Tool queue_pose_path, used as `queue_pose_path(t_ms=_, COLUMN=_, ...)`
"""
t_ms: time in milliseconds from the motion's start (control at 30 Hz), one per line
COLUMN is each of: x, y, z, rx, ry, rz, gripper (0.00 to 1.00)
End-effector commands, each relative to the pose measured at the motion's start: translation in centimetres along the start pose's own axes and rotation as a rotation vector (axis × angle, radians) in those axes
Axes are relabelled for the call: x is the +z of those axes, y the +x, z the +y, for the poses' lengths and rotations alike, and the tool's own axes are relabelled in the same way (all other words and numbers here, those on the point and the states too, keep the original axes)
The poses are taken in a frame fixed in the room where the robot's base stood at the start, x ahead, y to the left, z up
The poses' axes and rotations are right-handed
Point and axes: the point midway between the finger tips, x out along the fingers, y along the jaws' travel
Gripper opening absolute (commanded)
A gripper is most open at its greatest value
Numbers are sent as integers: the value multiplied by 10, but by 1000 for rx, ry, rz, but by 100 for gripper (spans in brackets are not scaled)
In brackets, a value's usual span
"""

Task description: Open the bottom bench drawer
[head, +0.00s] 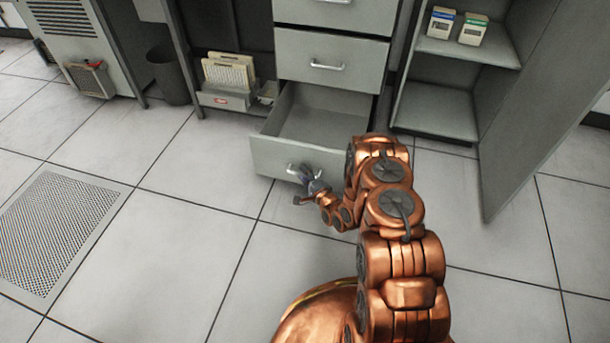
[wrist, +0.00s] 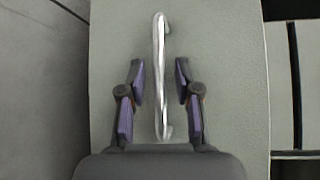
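The bottom bench drawer (head: 318,121) stands pulled well out in the head view, and its inside looks empty. Its grey front (head: 268,157) also fills the middle of the wrist view (wrist: 225,80). The silver bar handle (wrist: 159,45) runs upright in the wrist view. My gripper (wrist: 160,70) is open, with one dark purple finger on each side of the handle and a gap on both sides. In the head view my gripper (head: 309,185) is at the drawer front, partly covering the handle.
Another closed drawer (head: 327,64) is above. An open cabinet (head: 435,108) with two small boxes (head: 457,27) is to the right, its door (head: 520,110) swung out. A bin (head: 168,75) and a card tray (head: 226,98) are left. Tiled floor (head: 190,215) ahead is clear.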

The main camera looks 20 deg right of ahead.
Motion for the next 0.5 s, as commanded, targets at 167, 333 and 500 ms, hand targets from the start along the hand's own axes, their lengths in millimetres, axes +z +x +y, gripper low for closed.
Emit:
queue_pose_path(t_ms=167, x=1, y=0, z=0, rx=0, ry=0, rz=-3, gripper=37)
queue_pose_path(t_ms=333, x=1, y=-2, z=0, rx=0, ry=0, rz=-2, gripper=37)
queue_pose_path(t_ms=500, x=-1, y=-16, z=0, rx=0, ry=2, rz=0, gripper=37)
